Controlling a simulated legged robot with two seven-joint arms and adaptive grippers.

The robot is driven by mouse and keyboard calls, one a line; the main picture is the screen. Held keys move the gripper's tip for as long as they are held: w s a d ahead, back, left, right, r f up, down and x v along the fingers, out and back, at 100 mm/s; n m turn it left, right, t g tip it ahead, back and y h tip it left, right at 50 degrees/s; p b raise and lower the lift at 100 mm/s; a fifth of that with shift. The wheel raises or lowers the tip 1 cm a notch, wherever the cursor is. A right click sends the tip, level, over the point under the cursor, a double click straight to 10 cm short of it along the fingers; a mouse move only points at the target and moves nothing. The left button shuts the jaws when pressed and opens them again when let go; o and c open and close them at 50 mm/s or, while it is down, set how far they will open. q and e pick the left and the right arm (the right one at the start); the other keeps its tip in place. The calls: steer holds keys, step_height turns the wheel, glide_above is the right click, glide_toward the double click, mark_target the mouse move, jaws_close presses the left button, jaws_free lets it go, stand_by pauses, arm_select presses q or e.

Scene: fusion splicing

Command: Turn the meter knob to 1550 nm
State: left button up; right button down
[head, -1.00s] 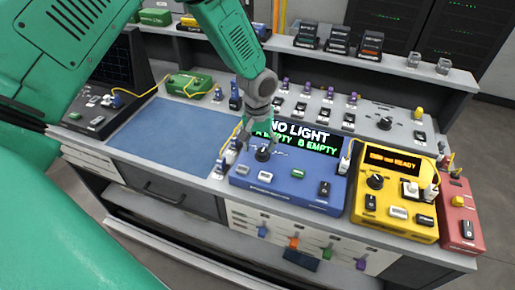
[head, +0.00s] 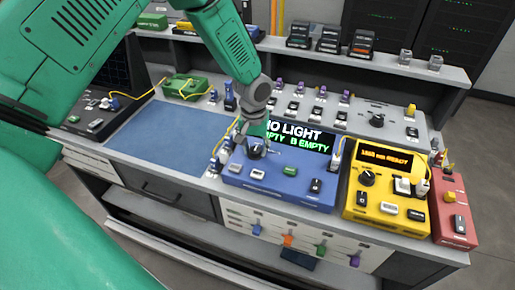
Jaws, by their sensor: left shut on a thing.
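The blue meter (head: 275,182) stands on the bench with a lit screen (head: 297,137) reading "NO LIGHT" and, below, that its ports are "EMPTY". My left arm partly covers the screen's left side. The dark round meter knob (head: 257,153) is at the upper left of the blue face. My left gripper (head: 255,147) points down from above and is shut on the knob; its fingertips are small and partly blurred. The knob's pointer setting is too small to read. My right gripper is not in view.
A yellow box (head: 385,211) with an orange screen and its own knob stands right of the meter, and a red box (head: 455,212) beyond it. A grey panel (head: 388,128) is behind. A clear blue mat (head: 168,133) lies left.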

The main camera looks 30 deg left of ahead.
arm_select(q)
steer(key=shift+s+a+f, duration=0.1)
steer(key=shift+a, duration=0.1)
steer(key=shift+d+m+p, duration=0.25)
steer(key=shift+m+p, duration=0.05)
steer(key=shift+m, duration=0.6)
steer(key=m+p, duration=0.1)
steer(key=m, duration=0.2)
steer(key=shift+a+p, duration=0.15)
steer(key=shift+p, duration=0.15)
steer(key=m, duration=0.2)
steer(key=shift+m+p, duration=0.3)
steer(key=shift+m, duration=1.3)
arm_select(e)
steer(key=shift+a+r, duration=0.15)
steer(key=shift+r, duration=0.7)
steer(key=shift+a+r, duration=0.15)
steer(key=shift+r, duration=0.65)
arm_select(q)
steer(key=o, duration=1.1)
